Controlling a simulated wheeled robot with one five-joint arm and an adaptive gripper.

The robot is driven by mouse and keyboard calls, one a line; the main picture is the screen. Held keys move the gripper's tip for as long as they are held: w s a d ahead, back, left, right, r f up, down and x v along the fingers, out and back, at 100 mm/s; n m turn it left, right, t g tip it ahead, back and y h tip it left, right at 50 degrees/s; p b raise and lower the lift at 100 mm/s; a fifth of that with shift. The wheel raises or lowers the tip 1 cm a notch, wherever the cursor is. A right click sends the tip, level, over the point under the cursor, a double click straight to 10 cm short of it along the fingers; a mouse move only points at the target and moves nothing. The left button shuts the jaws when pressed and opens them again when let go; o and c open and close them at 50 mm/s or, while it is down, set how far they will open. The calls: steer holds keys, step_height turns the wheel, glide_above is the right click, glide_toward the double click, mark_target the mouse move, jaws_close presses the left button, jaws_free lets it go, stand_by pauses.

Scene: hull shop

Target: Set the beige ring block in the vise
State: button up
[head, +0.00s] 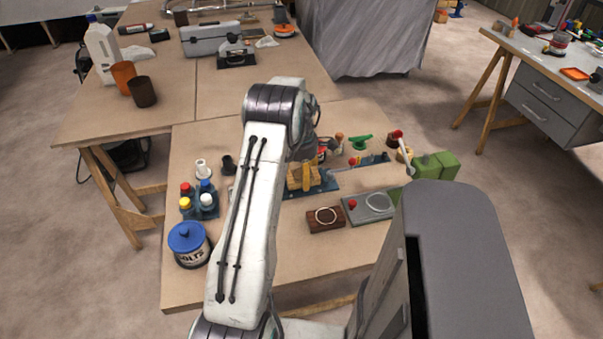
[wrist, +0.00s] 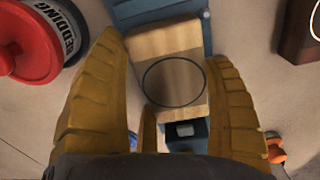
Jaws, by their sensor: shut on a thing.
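The beige ring block (wrist: 178,55), pale wood with a dark circle on its face, sits between the yellow fingers of my gripper (wrist: 166,48) in the wrist view. My gripper is shut on it. In the head view the block (head: 295,178) shows beside the yellow fingers of my gripper (head: 309,177). The blue vise (wrist: 207,36) lies beneath and around the block in the wrist view, with blue parts beyond and nearer than it. The vise's blue base (head: 328,184) also shows in the head view. I cannot tell whether the block rests between the jaws or is above them.
A dark wooden block with a pale ring (head: 326,219) and a grey panel with a red button (head: 368,209) stand nearer. A red-lidded jar (wrist: 40,38) is left in the wrist view. Bottles (head: 206,198) and a blue-lidded jar (head: 188,246) stand left. The front right tabletop is clear.

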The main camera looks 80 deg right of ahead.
mark_target(301, 172)
steer(key=shift+f+b, duration=0.35)
steer(key=shift+f, duration=0.15)
steer(key=o, duration=1)
steer(key=shift+r, duration=0.1)
steer(key=shift+a+r+p, duration=0.1)
steer(key=shift+r+p, duration=3.45)
steer(key=shift+r, duration=1.85)
